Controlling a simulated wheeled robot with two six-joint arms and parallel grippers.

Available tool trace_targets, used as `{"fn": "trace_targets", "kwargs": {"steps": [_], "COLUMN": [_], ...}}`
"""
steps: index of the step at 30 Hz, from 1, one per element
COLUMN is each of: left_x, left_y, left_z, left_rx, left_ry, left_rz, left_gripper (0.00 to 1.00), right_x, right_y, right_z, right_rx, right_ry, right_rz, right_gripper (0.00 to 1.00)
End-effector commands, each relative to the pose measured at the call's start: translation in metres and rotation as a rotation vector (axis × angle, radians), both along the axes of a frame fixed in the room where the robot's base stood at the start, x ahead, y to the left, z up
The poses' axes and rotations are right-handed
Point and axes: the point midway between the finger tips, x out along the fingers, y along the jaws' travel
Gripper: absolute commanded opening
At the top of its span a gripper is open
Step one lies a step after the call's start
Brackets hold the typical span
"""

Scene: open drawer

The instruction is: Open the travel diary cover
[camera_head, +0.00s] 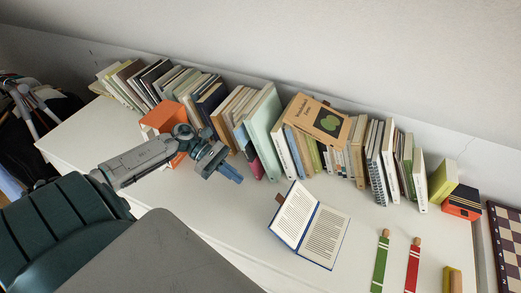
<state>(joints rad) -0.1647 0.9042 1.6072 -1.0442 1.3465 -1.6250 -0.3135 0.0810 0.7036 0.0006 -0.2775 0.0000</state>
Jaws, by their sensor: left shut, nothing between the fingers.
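The travel diary is most likely the open book (319,235) with a blue cover edge, lying on the white surface right of the middle. Its two printed pages face up, and a brown tab shows at its upper left edge. My left gripper (231,174) is shut and empty, to the left of the open book and apart from it, close to the row of books. My right gripper is not in view.
A long row of upright books (263,130) stands along the wall, with an orange box (160,119) behind my left arm. Green (381,262) and red (412,266) strips lie right of the open book. A checkered board (507,240) is at the right edge.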

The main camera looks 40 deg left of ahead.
Motion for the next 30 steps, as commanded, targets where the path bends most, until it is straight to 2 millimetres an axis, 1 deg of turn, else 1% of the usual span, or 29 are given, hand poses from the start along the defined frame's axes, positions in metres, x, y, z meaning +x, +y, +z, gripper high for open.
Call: {"fn": "trace_targets", "kwargs": {"steps": [1,4,8,11,27,28,30], "left_x": [0.0,-0.001,0.0,0.002,0.015,0.016,0.016], "left_y": [-0.001,-0.002,-0.007,-0.016,-0.093,-0.097,-0.101], "left_z": [0.004,0.003,0.0,-0.003,-0.034,-0.035,-0.022], "left_rx": [0.008,0.022,0.025,0.022,0.019,0.021,0.023], "left_ry": [-0.001,-0.003,-0.005,-0.006,-0.005,-0.004,-0.006], "left_rz": [0.002,0.004,0.005,0.006,0.005,0.005,0.004], "left_gripper": [0.0,0.0,0.0,0.0,0.0,0.0,0.0], "right_x": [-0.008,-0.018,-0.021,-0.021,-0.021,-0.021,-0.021], "right_y": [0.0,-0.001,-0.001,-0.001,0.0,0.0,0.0], "right_z": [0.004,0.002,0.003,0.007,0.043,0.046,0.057], "right_rx": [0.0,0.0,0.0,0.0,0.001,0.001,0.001], "right_ry": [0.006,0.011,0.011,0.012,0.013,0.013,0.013], "right_rz": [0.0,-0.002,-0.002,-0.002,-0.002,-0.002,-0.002], "right_gripper": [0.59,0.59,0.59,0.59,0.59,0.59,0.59]}}
